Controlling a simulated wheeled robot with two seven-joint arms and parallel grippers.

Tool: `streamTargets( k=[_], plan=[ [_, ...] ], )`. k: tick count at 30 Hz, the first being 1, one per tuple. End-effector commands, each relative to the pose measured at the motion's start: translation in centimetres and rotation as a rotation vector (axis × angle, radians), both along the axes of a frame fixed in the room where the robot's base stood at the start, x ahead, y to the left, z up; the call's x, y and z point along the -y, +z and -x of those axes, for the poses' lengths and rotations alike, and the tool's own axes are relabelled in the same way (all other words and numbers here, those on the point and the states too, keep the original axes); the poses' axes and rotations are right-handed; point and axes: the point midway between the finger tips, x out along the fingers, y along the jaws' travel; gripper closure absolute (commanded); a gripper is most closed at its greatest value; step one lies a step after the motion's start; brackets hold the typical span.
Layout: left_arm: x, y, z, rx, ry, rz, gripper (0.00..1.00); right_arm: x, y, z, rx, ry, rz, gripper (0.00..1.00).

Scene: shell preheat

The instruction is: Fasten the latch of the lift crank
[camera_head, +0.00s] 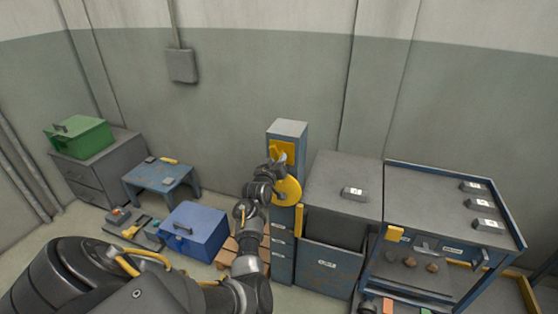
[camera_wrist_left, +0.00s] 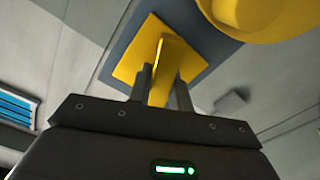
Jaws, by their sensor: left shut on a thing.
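A yellow latch lever (camera_wrist_left: 164,66) stands out from a yellow plate (camera_wrist_left: 131,66) in the left wrist view. The plate also shows in the head view (camera_head: 290,148), near the top of a blue-grey post. My left gripper (camera_wrist_left: 163,84) is shut on the lever, with one dark finger on each side of it. In the head view my left gripper (camera_head: 276,162) is at the front of the post and partly hides the latch. The yellow round crank disc (camera_head: 290,190) is just below it on the post; it shows at the upper right of the wrist view (camera_wrist_left: 265,14). My right gripper is not in view.
A grey-topped cabinet (camera_head: 330,182) stands right of the post, and a blue-framed bench (camera_head: 440,195) stands beyond it. A blue box (camera_head: 196,236), a small blue table (camera_head: 152,178) and a green box (camera_head: 82,138) are at the left.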

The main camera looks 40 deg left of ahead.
Motion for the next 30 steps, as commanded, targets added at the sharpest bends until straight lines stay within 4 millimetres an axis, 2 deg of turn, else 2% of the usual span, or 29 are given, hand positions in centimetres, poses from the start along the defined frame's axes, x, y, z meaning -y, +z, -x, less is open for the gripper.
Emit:
streamTargets(
  k=[30],
  plan=[
    [0.3, 0.6, -0.2, 0.291, -0.002, 0.835, 1.00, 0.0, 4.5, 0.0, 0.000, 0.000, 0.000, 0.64]
  ],
)
